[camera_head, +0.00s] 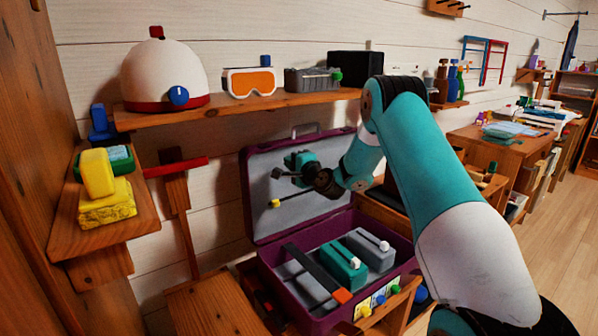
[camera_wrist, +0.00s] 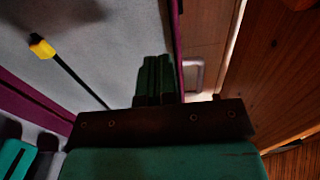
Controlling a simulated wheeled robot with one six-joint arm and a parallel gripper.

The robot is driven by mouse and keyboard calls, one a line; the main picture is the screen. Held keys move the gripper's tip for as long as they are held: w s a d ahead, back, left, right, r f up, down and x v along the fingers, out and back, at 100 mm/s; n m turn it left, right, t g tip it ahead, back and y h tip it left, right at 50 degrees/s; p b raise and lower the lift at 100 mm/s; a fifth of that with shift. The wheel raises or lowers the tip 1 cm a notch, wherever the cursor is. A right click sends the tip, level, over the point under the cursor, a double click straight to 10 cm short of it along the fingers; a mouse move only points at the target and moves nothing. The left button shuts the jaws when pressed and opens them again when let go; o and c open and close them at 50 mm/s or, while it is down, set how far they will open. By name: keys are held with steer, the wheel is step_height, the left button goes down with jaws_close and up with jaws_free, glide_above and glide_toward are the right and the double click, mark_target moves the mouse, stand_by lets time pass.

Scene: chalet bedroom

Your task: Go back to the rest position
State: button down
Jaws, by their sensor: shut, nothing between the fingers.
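My gripper (camera_head: 283,172) is in front of the raised, grey-lined lid of an open purple suitcase (camera_head: 262,270), above its interior. In the wrist view its green fingers (camera_wrist: 156,78) are together, with nothing seen between them. My arm is stretched forward and bent, coming in from the right. The suitcase holds a teal box (camera_head: 343,268), a grey box (camera_head: 372,250) and a long dark bar with an orange end (camera_head: 318,272). A yellow-tipped dark rod shows by the lid lining in the wrist view (camera_wrist: 42,47).
A wall shelf (camera_head: 225,108) above the lid carries a white helmet (camera_head: 165,72), orange goggles (camera_head: 250,82) and dark boxes. A side shelf (camera_head: 105,225) at left holds yellow sponges (camera_head: 107,203). A desk (camera_head: 505,150) stands at right; open floor (camera_head: 560,230) lies before it.

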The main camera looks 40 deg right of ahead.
steer(key=s+a+r+n+g+y+p, duration=0.1)
steer(key=s+a+r+n+g+y, duration=0.3)
steer(key=a, duration=0.5)
steer(key=s+a+r+n+g+y+p, duration=0.1)
steer(key=s+a+r+n+y, duration=0.15)
steer(key=s+a+n, duration=0.45)
steer(key=s+a+r+n+g+y+p, duration=0.1)
steer(key=s+a+r+n+g+y, duration=0.2)
steer(key=a, duration=0.8)
steer(key=s+a+r+n+g+h+p, duration=0.1)
steer(key=s+a+r+n+g, duration=0.2)
steer(key=s, duration=0.6)
steer(key=s+a+r+n+g+h+p, duration=0.1)
steer(key=s+a+n+g, duration=0.35)
steer(key=s, duration=0.35)
steer(key=s+n+g+h+p, duration=0.1)
steer(key=s+n, duration=0.3)
steer(key=s, duration=1)
steer(key=shift+s+d+f+g+h+p, duration=0.25)
steer(key=shift+d+g+h+p, duration=0.15)
steer(key=shift+g+h, duration=0.45)
